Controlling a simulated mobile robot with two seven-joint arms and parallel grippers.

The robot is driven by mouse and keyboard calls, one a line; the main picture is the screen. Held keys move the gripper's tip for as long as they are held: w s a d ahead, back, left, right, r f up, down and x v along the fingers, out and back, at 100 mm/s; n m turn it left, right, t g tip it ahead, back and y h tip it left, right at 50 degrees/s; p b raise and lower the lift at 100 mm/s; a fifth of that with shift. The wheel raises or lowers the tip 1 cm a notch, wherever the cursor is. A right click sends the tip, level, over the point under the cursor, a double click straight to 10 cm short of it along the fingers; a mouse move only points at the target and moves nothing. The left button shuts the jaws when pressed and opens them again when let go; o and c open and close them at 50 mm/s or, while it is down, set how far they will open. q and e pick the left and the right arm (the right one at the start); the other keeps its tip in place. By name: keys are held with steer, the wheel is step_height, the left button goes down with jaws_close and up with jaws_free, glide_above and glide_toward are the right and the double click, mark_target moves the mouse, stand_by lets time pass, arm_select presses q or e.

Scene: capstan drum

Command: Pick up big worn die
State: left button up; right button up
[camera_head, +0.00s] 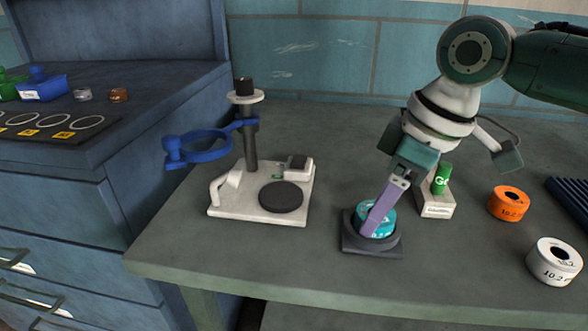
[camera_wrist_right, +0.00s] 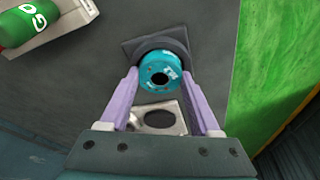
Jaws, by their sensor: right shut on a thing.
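A teal ring-shaped die (camera_head: 361,215) with a dark centre hole and pale markings sits in a dark square holder (camera_head: 352,243) on the bench. It also shows in the right wrist view (camera_wrist_right: 160,66), between the finger ends. My right gripper (camera_head: 375,222) reaches down to it with its purple fingers and is shut on it, one finger at each side. The teal die is still low in the holder; I cannot tell whether it is lifted. Its label is too small to read. My left gripper is not in view.
An orange ring (camera_head: 508,204) and a white ring (camera_head: 555,261) stand to the right. A green GO piece (camera_head: 442,178) stands on a pale block behind the gripper. A pale stand (camera_head: 250,205) with a post and blue ring is left. The bench front is clear.

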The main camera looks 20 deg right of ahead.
jaws_close()
steer(key=shift+r, duration=0.15)
stand_by(0.4)
